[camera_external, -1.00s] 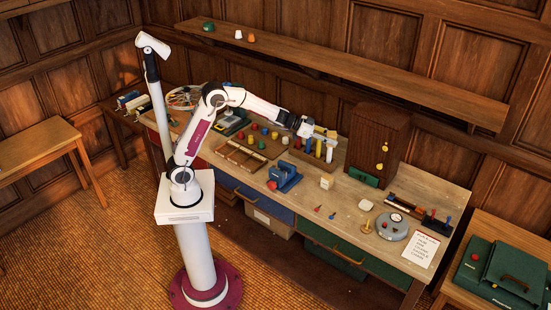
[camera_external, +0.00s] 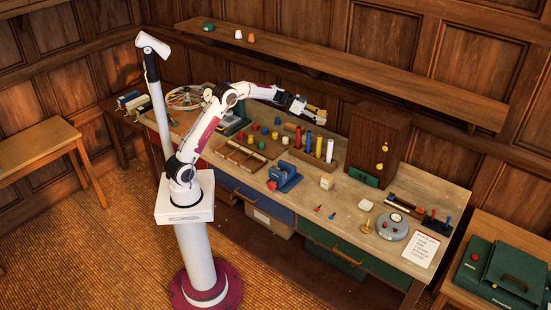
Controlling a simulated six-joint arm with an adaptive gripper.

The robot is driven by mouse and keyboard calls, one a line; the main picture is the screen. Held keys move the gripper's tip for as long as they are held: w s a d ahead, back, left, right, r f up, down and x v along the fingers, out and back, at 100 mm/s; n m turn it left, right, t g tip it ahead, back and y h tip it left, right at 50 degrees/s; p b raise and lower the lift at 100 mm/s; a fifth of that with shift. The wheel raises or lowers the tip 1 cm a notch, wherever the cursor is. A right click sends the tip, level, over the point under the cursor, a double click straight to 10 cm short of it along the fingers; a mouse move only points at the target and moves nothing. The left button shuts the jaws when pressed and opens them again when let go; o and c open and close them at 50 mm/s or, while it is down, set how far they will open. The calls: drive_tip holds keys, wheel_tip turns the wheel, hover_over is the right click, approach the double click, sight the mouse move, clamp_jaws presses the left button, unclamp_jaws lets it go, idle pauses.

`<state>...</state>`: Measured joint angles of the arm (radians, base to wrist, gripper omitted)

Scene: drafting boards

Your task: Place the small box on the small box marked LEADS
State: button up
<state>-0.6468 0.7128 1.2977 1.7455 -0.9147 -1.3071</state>
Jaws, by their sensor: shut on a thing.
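My gripper (camera_external: 305,106) is raised above the back of the workbench, over a rack of coloured cylinders. It is shut on a small tan thing (camera_external: 317,109), which appears to be the small box; its shape is partly hidden by the fingers. A small cream box (camera_external: 327,184) stands on the bench top, in front of the cylinders and well below and to the right of my gripper. Any lettering on it is too small to read, so I cannot tell whether it is marked LEADS.
Upright coloured cylinders (camera_external: 318,146) stand below my gripper. A dark wooden cabinet (camera_external: 377,142) is to the right. A blue tool (camera_external: 284,177) and a divided tray (camera_external: 241,158) are to the left. A long shelf (camera_external: 350,72) runs along the wall behind.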

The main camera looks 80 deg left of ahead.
drive_tip(key=s+a+f, duration=0.3)
drive_tip(key=s+a, duration=0.1)
drive_tip(key=a, duration=0.4)
drive_tip(key=shift+s+a+h, duration=0.25)
drive_tip(key=shift+a+h, duration=0.05)
drive_tip(key=shift+f, duration=0.1)
drive_tip(key=shift+f, duration=3.1)
drive_tip(key=shift+f, duration=1.85)
drive_tip(key=shift+f, duration=0.15)
drive_tip(key=o, duration=1.2)
